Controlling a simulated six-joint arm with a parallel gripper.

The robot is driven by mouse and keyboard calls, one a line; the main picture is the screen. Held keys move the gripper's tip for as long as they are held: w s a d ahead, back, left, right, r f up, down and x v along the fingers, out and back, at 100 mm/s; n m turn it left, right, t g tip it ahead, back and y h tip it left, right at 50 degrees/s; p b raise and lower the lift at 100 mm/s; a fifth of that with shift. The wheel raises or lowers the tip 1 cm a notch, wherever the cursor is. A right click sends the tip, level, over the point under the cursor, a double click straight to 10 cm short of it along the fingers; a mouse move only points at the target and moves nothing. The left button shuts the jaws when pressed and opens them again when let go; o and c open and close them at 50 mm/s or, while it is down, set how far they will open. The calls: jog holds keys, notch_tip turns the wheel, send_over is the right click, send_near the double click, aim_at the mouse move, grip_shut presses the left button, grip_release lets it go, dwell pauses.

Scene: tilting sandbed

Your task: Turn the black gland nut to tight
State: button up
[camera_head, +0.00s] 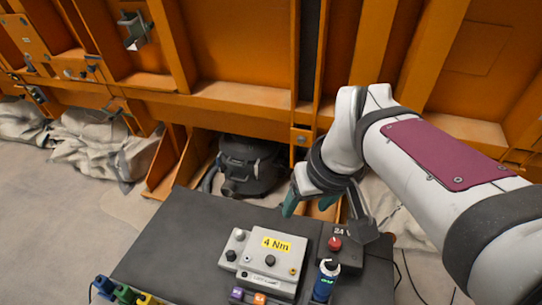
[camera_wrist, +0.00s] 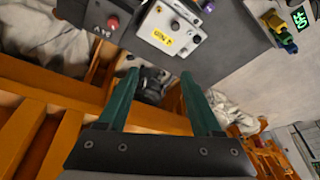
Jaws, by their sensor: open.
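A light grey box (camera_head: 262,283) with a yellow "4 Nm" label stands on the dark table top. It carries a black round part (camera_head: 270,260) on its face and a smaller black part (camera_head: 231,256) at its left side; I cannot tell for sure which is the gland nut. The box also shows in the wrist view (camera_wrist: 150,35), upside down, beyond my fingertips. My gripper (camera_head: 309,204) has green fingers, spread apart and empty, above the table's far edge behind the box. In the wrist view the gap between the fingers (camera_wrist: 159,76) holds nothing.
A dark box (camera_head: 340,255) marked "24 V" with a red button stands right of the grey box. A blue bottle-like item (camera_head: 325,280) stands in front of it. Coloured items (camera_head: 125,294) lie at the front left. The table's left part is clear. Orange framework rises behind.

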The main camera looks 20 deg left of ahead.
jog(key=w+a+f+n+g+h, duration=0.1)
jog(key=w+a+f+n, duration=0.15)
jog(key=a, duration=0.25)
jog(key=w+a+f+n+g, duration=0.1)
jog(key=a+f+n, duration=0.2)
jog(key=a, duration=0.2)
jog(key=n+g+h, duration=0.1)
jog(key=n, duration=0.4)
send_over(230, 252)
notch_tip(230, 252, down, 6)
notch_tip(230, 252, down, 16)
grip_shut()
